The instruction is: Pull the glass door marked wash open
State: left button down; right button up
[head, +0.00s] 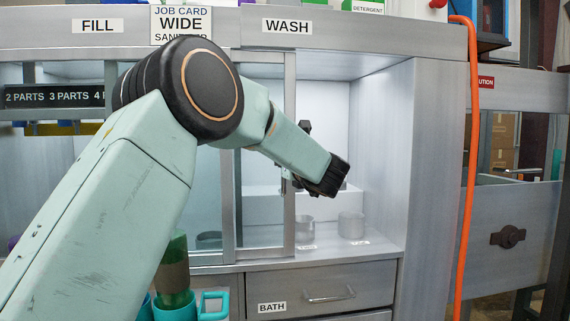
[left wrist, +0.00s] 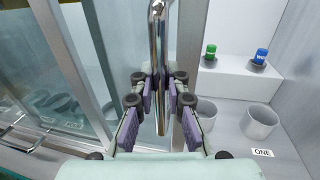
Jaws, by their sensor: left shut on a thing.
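The glass door (head: 262,195) under the WASH sign (head: 287,26) has a metal frame. Its right edge stands left of an uncovered part of the wash bay, so the bay's right part shows directly. My left gripper (head: 308,186) is at this edge, and my arm hides part of the door. In the left wrist view my left gripper (left wrist: 159,98) has its fingers closed around the upright shiny door handle (left wrist: 160,118). The door's frame (left wrist: 189,60) also shows there. My right gripper is in neither view.
Inside the bay stand two grey cups, one at left (left wrist: 205,113) and one at right (left wrist: 260,122). The BATH drawer (head: 335,288) is below. An orange hose (head: 468,180) hangs at right.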

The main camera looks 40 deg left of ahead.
pick_arm(q)
jog(key=shift+f, duration=0.15)
jog(key=c, duration=1.3)
grip_release()
jog(key=shift+w, duration=0.25)
jog(key=shift+c, duration=0.2)
jog(key=shift+s, duration=0.25)
jog(key=v, duration=1.2)
jog(key=shift+a, duration=0.1)
